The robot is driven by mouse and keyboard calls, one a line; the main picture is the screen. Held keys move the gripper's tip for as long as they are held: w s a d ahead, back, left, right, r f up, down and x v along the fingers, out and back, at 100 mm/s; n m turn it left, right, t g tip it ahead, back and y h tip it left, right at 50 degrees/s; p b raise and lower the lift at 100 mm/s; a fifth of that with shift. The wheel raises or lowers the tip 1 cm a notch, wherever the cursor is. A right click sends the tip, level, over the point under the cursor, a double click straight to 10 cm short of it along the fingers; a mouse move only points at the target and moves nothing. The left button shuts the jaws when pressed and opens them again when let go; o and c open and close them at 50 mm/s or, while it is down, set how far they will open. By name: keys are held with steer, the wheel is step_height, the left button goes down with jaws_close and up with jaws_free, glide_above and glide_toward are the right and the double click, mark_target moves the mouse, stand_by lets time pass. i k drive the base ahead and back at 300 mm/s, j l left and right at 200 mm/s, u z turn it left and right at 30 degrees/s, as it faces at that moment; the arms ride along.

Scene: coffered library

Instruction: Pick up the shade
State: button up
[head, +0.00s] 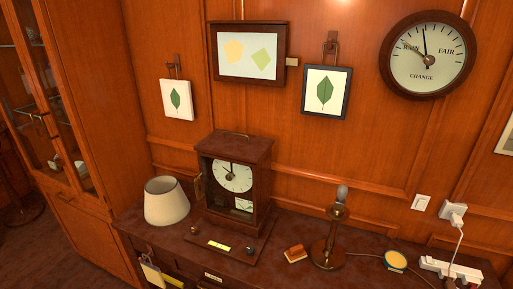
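The shade (166,202) is a cream lampshade, wider at the bottom. In the head view it stands upright on the left part of the dark cabinet top, beside a wooden clock case. Its open top rim faces up and nothing covers it. A lamp base (330,240) with a bare bulb stands apart from it, to the right on the same top. My gripper is not in view.
The clock case (235,185) stands close to the shade's right, its small door open towards the shade. A wooden block (295,253), a round yellow item (396,261) and a power strip (450,269) lie further right. A glass-fronted cabinet (60,130) stands at left.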

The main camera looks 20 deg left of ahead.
mark_target(166, 204)
steer(key=u, duration=1.7)
steer(key=i+j, duration=0.25)
steer(key=i, duration=0.25)
steer(key=i+j, duration=0.25)
steer(key=i, duration=0.3)
steer(key=i+j, duration=0.3)
steer(key=i, duration=0.2)
steer(key=i+j+z, duration=0.1)
steer(key=i+j, duration=0.15)
steer(key=i, duration=0.25)
steer(key=i+j, duration=0.3)
steer(key=i, duration=0.25)
